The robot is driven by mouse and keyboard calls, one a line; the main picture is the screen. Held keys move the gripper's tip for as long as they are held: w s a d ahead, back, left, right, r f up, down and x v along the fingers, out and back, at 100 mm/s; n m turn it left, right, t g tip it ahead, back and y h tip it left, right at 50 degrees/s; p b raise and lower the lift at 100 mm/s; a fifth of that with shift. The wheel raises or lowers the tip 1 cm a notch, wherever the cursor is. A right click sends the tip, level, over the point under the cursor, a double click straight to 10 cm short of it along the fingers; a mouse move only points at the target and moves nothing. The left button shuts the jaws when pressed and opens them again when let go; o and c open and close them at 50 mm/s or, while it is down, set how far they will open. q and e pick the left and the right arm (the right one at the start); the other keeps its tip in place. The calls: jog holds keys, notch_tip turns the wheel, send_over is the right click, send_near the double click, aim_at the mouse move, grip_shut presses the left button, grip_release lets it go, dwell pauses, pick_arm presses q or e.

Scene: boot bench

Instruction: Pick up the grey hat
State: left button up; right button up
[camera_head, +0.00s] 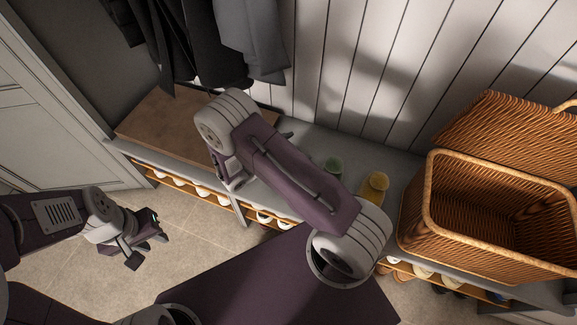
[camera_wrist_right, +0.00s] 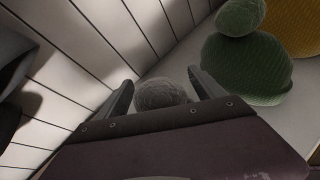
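The grey hat's round knitted top (camera_wrist_right: 160,94) shows in the right wrist view, between the two fingers of my right gripper (camera_wrist_right: 162,78). The fingers stand apart on either side of it; I cannot tell whether they touch it. The rest of the hat is hidden behind the gripper body. In the head view my right forearm covers the hat and most of that gripper. My left gripper (camera_head: 150,243) is open and empty over the floor, in front of the bench.
A green hat (camera_wrist_right: 246,68) with a bobble stands close to the right of the grey one. A yellow hat (camera_head: 375,187) is beyond it. An open wicker basket (camera_head: 424,215) stands on the bench (camera_head: 400,168) at right. Coats (camera_head: 185,45) hang at upper left; a slatted wall is behind.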

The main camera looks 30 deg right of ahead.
grip_shut()
